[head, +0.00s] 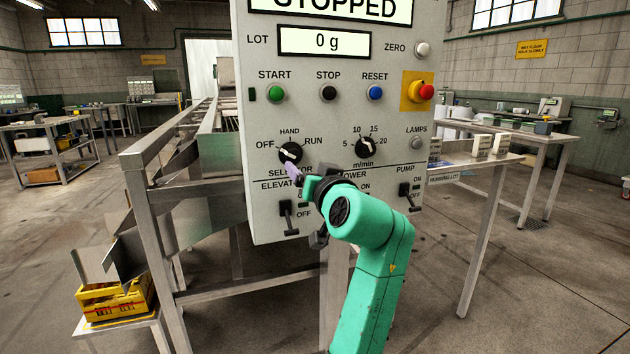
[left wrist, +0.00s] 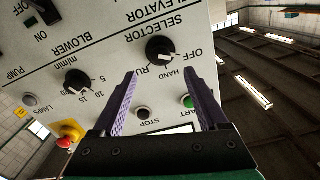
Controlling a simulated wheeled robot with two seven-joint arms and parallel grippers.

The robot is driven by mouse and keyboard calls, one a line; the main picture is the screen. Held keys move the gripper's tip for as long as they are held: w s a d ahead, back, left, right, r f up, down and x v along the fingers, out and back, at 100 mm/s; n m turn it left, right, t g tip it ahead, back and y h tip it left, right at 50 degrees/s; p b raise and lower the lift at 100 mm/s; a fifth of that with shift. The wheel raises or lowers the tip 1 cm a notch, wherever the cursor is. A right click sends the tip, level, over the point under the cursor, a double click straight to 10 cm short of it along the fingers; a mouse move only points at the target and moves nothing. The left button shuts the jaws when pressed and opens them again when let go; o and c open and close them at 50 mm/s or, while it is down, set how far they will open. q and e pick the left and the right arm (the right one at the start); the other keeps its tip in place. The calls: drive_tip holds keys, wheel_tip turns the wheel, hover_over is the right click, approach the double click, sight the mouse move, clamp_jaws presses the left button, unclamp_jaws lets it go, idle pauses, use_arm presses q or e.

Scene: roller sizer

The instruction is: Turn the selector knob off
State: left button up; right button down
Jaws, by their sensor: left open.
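The selector knob (head: 290,152) is a black rotary knob on the grey control panel, under the labels OFF, HAND and RUN. Its pale pointer line lies aslant; I cannot tell for sure which label it points to. My left gripper (head: 294,174) is just below and in front of the knob, with its purple fingers partly hidden by the teal arm. In the left wrist view, the knob (left wrist: 160,48) shows upside down beyond the gap between the two open fingers (left wrist: 160,72). The fingers are apart, with nothing between them. My right gripper is not in view.
The control panel (head: 340,190) also has the speed knob (head: 368,147), green start button (head: 276,93), red emergency stop (head: 425,91) and lever switches, including the elevator switch (head: 287,215) close below my gripper. A metal frame (head: 150,200) stands left, a table (head: 490,170) right.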

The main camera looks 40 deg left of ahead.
use_arm(q)
drive_tip(key=v, duration=0.5)
drive_tip(key=shift+d, duration=0.1)
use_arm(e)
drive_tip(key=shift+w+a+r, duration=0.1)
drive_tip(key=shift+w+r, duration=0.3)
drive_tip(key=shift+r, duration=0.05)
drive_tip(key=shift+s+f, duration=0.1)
